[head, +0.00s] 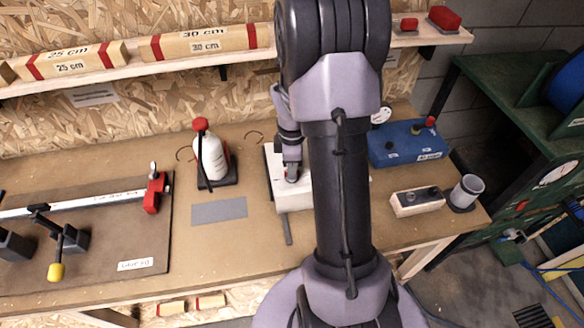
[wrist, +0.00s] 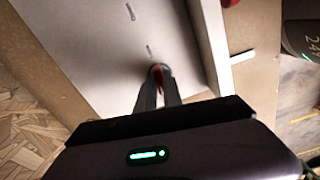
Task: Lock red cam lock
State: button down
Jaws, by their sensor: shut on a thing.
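A white block (head: 293,201) stands on the bench, largely behind my arm. Its pale top face (wrist: 120,45) fills much of the wrist view and bears short dark marks. My gripper (head: 291,177) points down onto this top face. In the wrist view, the fingers (wrist: 158,80) are close together on a small red part, the red cam lock (wrist: 157,68), which shows only as a sliver between the fingertips. The rest of the lock is hidden by the fingers, so its turned position cannot be told.
A red clamp (head: 153,192) is further left. A blue box (head: 405,146), a small switch block (head: 417,201) and a grey cup (head: 467,190) stand right.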

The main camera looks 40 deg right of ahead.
jog(key=m, duration=0.8)
jog(key=m+b, duration=0.1)
jog(key=m, duration=0.3)
jog(key=shift+m, duration=0.3)
jog(key=m, duration=0.3)
jog(key=shift+m+b, duration=0.4)
jog(key=m+b, duration=0.2)
jog(key=m, duration=0.5)
jog(key=m+b, duration=0.1)
jog(key=m, duration=0.3)
jog(key=shift+m+b, duration=0.65)
jog(key=shift+m, duration=1.25)
